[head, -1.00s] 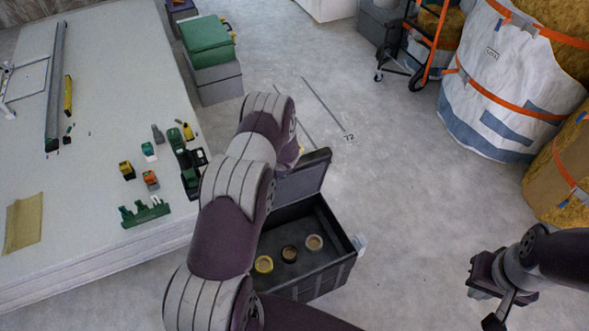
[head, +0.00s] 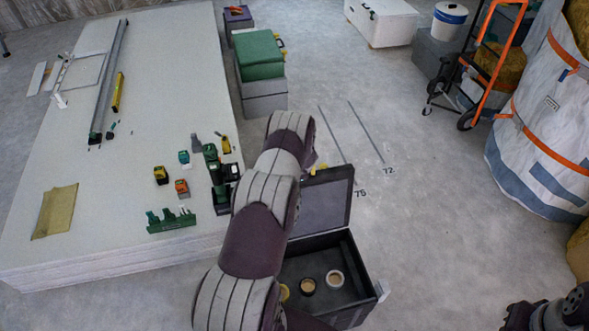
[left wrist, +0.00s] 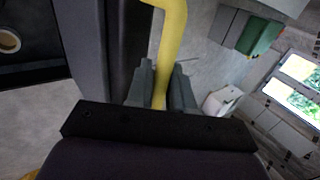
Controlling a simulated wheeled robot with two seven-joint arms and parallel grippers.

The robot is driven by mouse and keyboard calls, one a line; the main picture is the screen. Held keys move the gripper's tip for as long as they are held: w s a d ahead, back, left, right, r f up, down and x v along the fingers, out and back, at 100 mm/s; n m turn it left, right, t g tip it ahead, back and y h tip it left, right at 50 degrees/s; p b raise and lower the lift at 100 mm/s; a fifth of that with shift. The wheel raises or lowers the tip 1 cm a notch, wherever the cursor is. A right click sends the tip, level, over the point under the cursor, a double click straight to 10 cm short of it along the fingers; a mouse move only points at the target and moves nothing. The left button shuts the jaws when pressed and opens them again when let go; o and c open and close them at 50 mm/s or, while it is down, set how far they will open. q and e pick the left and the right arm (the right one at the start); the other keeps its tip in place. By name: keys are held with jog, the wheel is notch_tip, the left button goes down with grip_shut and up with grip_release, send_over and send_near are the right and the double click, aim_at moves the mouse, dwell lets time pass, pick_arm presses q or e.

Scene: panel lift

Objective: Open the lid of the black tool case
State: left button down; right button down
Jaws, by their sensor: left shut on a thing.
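The black tool case (head: 368,268) stands on the floor beside the board stack. Its lid (head: 322,208) is raised and stands up at the back, so the inside is in view. A yellow handle (left wrist: 172,35) shows in the left wrist view. My left gripper (left wrist: 160,85) is shut on this handle, with a grey finger on each side. In the head view my left arm hides the gripper and part of the case. My right gripper (head: 514,318) is only partly in view at the bottom right corner, away from the case. Its fingers are cut off.
The board stack (head: 120,240) at left carries a green drill (head: 219,180) and small tools. A green box (head: 260,55) stands behind. A hand truck (head: 487,65) and a white sack (head: 535,130) stand right. Middle floor is clear.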

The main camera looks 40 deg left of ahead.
pick_arm(q)
jog(key=shift+d+f, duration=0.1)
jog(key=c, duration=1.2)
grip_release()
jog(key=shift+o, duration=0.2)
jog(key=v, duration=1.2)
jog(key=shift+r, duration=0.45)
jog(key=shift+s, duration=0.1)
